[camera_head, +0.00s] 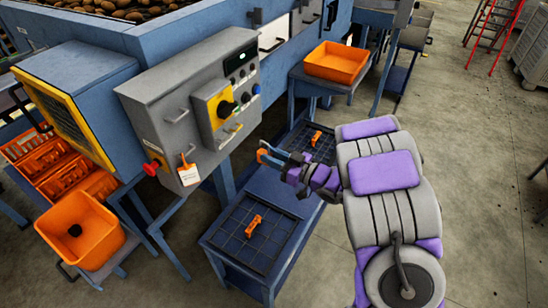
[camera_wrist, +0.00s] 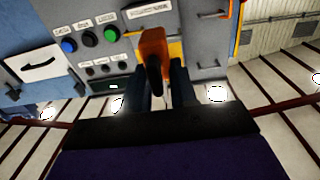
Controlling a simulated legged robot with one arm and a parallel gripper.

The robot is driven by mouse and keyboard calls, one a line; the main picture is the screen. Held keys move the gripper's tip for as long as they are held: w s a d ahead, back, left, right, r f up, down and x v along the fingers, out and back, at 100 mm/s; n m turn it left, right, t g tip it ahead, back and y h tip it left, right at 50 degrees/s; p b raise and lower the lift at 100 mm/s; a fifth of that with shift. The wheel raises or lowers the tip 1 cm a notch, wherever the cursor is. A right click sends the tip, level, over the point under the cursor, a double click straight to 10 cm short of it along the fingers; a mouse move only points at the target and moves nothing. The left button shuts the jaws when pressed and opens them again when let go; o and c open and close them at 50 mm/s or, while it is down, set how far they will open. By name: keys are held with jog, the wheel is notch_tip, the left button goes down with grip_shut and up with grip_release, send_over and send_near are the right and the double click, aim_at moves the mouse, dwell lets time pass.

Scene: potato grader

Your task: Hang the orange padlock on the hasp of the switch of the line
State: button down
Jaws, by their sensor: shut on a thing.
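My gripper (camera_head: 276,157) is shut on an orange padlock (camera_head: 262,151), in front of and to the right of the grey control box. In the wrist view the padlock (camera_wrist: 153,44) stands between my two dark fingers (camera_wrist: 164,88); its shackle cannot be made out clearly. The switch (camera_head: 226,108) is a black rotary knob on a yellow plate on the front of the box. The padlock is apart from it. The hasp is too small to tell in the head view. In the wrist view the padlock hides part of the yellow plate (camera_wrist: 174,46).
The grey box (camera_head: 160,105) also has push buttons, a red knob (camera_head: 151,169) and a hanging tag (camera_head: 188,174). Blue stands below carry dark grids with orange pieces (camera_head: 252,226) (camera_head: 315,138). Orange crates (camera_head: 335,62) (camera_head: 82,228) stand right and left.

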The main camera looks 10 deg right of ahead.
aim_at(264, 164)
jog(key=shift+s+a+f+g, duration=0.2)
jog(key=shift+a+f+g, duration=0.15)
jog(key=shift+a, duration=0.3)
jog(key=shift+x, duration=1.1)
jog(key=f+b+x, duration=0.1)
jog(key=x, duration=0.9)
jog(key=shift+b, duration=0.4)
jog(key=shift+a, duration=0.1)
jog(key=c, duration=0.8)
grip_release()
